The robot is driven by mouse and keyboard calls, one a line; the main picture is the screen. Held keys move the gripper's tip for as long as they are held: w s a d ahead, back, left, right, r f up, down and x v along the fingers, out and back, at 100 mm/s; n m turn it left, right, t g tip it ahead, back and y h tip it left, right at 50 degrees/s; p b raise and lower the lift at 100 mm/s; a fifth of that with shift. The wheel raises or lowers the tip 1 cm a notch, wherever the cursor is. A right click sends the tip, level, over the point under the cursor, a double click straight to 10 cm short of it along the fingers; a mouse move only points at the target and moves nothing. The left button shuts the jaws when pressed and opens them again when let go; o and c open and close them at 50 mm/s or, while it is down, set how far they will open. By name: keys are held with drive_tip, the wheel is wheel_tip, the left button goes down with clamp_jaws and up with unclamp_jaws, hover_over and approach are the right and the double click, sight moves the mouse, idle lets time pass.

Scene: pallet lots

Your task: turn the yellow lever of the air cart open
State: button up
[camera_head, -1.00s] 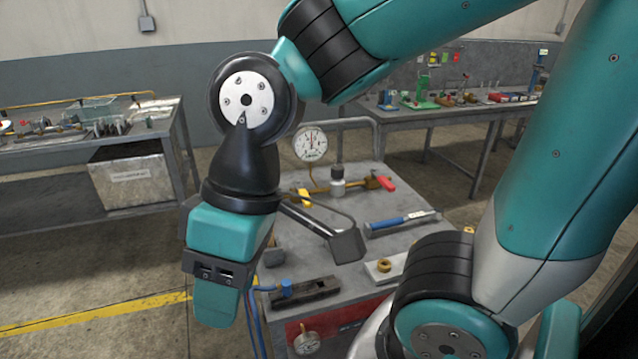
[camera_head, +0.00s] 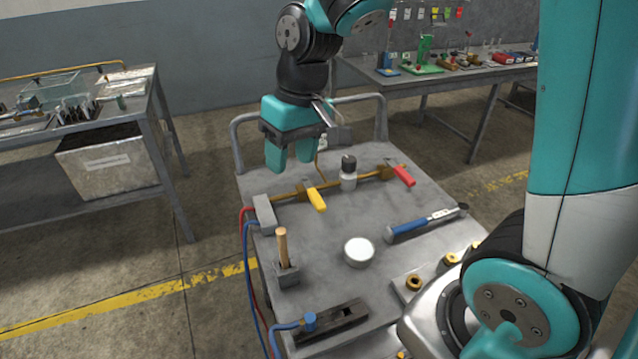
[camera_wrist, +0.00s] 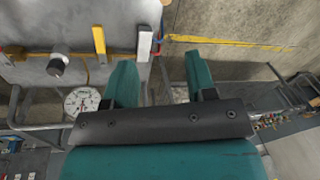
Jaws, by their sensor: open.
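The air cart (camera_head: 340,222) stands in the middle of the head view. Its yellow lever (camera_head: 317,199) sits on a brass pipe (camera_head: 290,193) and points across it, toward the near side. A red lever (camera_head: 403,175) is at the pipe's right end. My gripper (camera_head: 290,160) is open and empty, fingers down, above and behind the pipe, a little left of the yellow lever. In the wrist view, the yellow lever (camera_wrist: 99,42) is beyond the left finger of my gripper (camera_wrist: 160,72), apart from it. The gauge (camera_wrist: 82,100) shows beside that finger.
A grey block (camera_head: 264,214) ends the pipe at left, with hoses hanging down. The cart's rail (camera_head: 236,145) rises behind. Workbenches stand left and right.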

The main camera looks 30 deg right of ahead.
sight(317, 198)
drive_tip(key=w+d+f+m+h+p, duration=0.25)
drive_tip(key=w+d+f+m, duration=0.2)
drive_tip(key=w+d, duration=0.6)
drive_tip(key=shift+g, duration=0.3)
drive_tip(key=f+p, duration=0.1)
drive_tip(key=f, duration=0.5)
drive_tip(key=f+p, duration=0.1)
drive_tip(key=f, duration=0.5)
drive_tip(key=d+f+p, duration=0.1)
drive_tip(key=f, duration=0.5)
drive_tip(key=shift+a, duration=0.1)
clamp_jaws()
